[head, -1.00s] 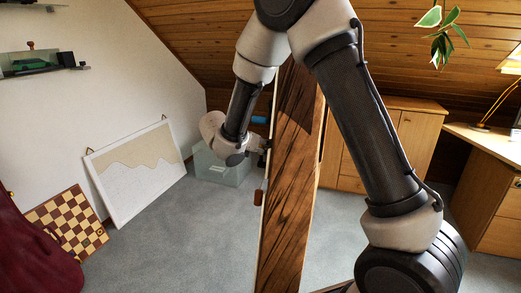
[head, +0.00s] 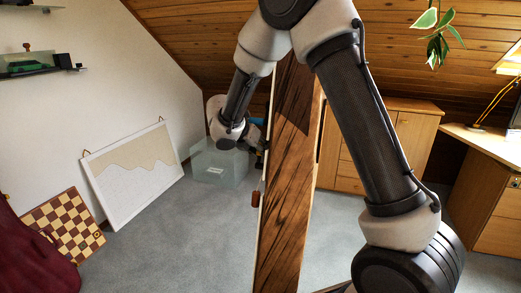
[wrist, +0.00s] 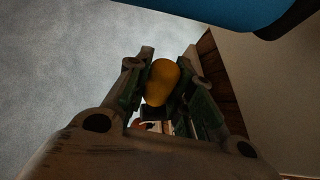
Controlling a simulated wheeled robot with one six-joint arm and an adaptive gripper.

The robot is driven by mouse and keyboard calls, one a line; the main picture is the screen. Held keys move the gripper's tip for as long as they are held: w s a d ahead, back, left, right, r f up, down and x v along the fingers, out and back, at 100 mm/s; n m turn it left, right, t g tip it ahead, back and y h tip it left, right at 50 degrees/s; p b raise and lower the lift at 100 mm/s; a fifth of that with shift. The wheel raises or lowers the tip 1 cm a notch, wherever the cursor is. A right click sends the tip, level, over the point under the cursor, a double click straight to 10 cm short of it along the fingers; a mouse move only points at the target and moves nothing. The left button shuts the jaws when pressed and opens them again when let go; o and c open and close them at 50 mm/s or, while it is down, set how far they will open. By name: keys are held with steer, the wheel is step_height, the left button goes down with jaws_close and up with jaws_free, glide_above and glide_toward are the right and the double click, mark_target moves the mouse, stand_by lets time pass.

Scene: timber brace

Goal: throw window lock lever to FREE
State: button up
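A rounded orange-yellow knob (wrist: 163,82), perhaps the end of the lock lever, shows between my fingers in the wrist view. My gripper (wrist: 170,65) has its two fingers apart, one on each side of the knob. I cannot tell whether both fingers press on it. In the head view my gripper (head: 262,150) is at the left edge of the upright dark timber panel (head: 284,190), mostly hidden by my wrist. A lever marking or the word FREE cannot be made out.
A blue part (wrist: 225,12) crosses the top of the wrist view. A red-brown handle (head: 256,199) sits lower on the panel's left edge. A clear bin (head: 212,172) stands behind my wrist. A framed board (head: 130,175) and a chessboard (head: 62,228) lean at the left. Grey floor lies open between.

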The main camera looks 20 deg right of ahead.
steer(key=shift+o, duration=0.9)
steer(key=shift+a+r, duration=0.1)
steer(key=v, duration=1.1)
steer(key=shift+a+r, duration=0.15)
steer(key=shift+r, duration=0.15)
steer(key=shift+s, duration=0.15)
